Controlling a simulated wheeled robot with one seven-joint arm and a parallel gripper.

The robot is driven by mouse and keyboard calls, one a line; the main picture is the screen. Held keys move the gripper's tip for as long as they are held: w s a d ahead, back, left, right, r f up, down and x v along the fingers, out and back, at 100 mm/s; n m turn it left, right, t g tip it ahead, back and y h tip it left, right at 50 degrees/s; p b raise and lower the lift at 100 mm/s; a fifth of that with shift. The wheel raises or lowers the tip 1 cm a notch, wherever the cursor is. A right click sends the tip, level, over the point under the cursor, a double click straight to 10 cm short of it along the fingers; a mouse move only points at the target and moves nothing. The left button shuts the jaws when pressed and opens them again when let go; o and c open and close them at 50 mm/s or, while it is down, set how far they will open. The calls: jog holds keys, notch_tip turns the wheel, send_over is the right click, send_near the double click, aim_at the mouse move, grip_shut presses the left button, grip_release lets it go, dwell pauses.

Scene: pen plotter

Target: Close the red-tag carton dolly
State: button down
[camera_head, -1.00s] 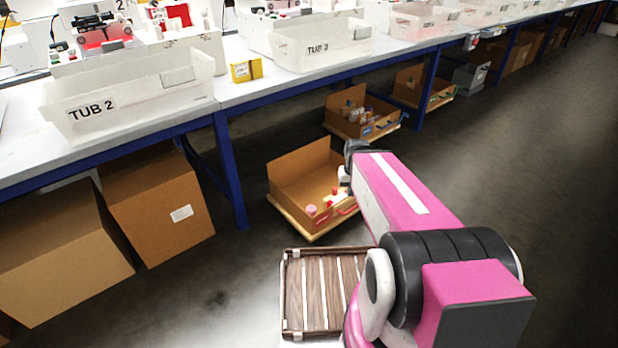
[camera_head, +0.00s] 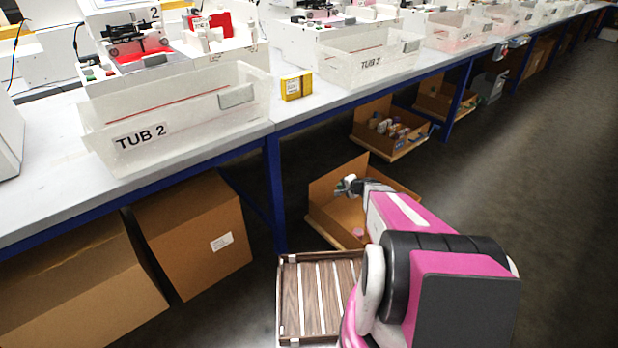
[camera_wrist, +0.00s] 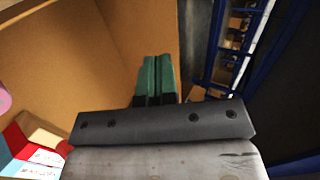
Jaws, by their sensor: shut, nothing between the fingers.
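The carton dolly nearest me (camera_head: 324,195) is an open brown carton on a pale wooden base (camera_head: 334,235). It stands out on the floor in front of the bench. My arm covers its right front, and no red tag shows now. My gripper (camera_head: 347,183) is over the carton, near its raised back wall. In the wrist view the green fingertips (camera_wrist: 158,75) are together and empty, in front of the brown cardboard wall (camera_wrist: 60,60). I cannot tell whether they touch it. Red and blue labelled items (camera_wrist: 20,145) lie inside the carton at lower left.
Another open carton on a dolly (camera_head: 385,135) with bottles stands farther back under the bench. Large closed cartons (camera_head: 195,235) stand at left. A blue bench leg (camera_head: 275,190) is just left of the dolly. Clear floor (camera_head: 530,170) lies at right.

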jog(key=w+f, duration=0.1)
send_near(319, 180)
notch_tip(319, 180, down, 4)
jog(key=w+a, duration=0.2)
jog(key=shift+w+a+r+m+t, duration=0.1)
jog(key=shift+w+a+m+t, duration=0.1)
jog(key=shift+w, duration=0.15)
jog(key=shift+w+a+r+m+t, duration=0.1)
jog(key=shift+w+a+r, duration=0.1)
jog(key=shift+w, duration=0.15)
jog(key=shift+w+a, duration=0.45)
jog(key=shift+w, duration=0.15)
